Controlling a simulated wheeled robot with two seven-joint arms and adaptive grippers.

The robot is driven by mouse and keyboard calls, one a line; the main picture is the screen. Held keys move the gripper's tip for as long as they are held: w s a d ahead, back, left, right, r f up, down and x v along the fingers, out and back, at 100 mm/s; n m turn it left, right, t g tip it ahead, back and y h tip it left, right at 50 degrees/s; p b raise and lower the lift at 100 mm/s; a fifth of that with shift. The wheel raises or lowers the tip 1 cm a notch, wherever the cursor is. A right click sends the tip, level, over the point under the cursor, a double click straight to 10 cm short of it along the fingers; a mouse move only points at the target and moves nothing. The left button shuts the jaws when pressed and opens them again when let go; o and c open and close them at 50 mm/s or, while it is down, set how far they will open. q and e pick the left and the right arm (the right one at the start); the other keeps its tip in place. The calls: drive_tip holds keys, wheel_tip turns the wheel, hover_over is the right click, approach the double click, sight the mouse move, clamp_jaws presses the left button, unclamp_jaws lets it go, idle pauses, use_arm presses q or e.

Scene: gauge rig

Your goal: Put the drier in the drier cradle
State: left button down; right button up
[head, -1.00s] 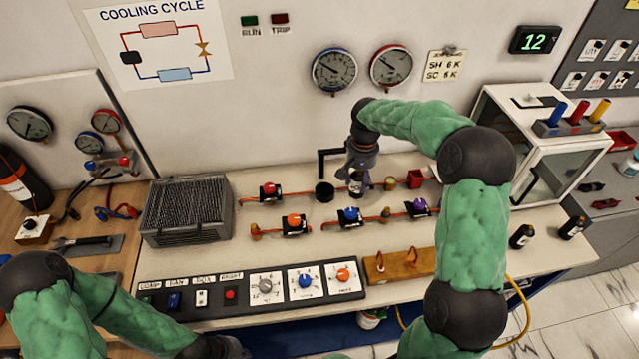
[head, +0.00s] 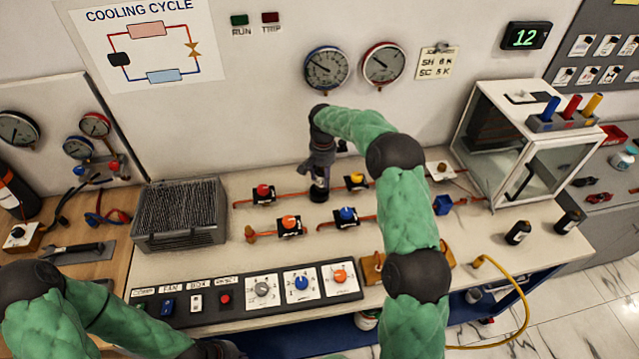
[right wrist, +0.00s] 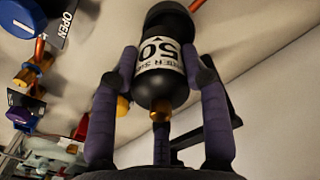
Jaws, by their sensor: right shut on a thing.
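The drier (right wrist: 162,75) is a black cylinder with a white label reading "50" and a brass stub at its near end. My right gripper (right wrist: 160,95) is shut on it, one finger on each side. In the head view my right gripper (head: 320,165) points down at the pipe line on the bench, with the drier's dark body (head: 319,190) below it. This is where a black cup, likely the drier cradle, stood. I cannot tell whether the drier is in the cup or just above it. My left gripper (head: 218,349) is partly cut off at the bottom edge.
Valves with red (head: 263,190), yellow (head: 357,180), orange (head: 289,222) and blue (head: 347,214) knobs stand close by. A finned condenser (head: 180,212) is to the left, a control panel (head: 245,291) in front. Two black bottles (head: 518,232) (head: 568,222) and a glass-sided box (head: 500,140) are right.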

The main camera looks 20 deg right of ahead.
sight(320, 183)
drive_tip(key=shift+w+a+f, duration=0.25)
drive_tip(key=shift+w+f, duration=0.2)
drive_tip(key=shift+f, duration=0.05)
drive_tip(key=shift+w+f+b, duration=0.1)
drive_tip(key=shift+f+b, duration=0.3)
drive_tip(key=shift+f, duration=1.2)
drive_tip(key=shift+f, duration=0.1)
drive_tip(key=shift+f, duration=0.1)
drive_tip(key=o, duration=1.3)
drive_tip(key=shift+o, duration=0.2)
wheel_tip(320, 183, up, 12)
drive_tip(key=shift+r+p, duration=0.15)
drive_tip(key=shift+p, duration=0.85)
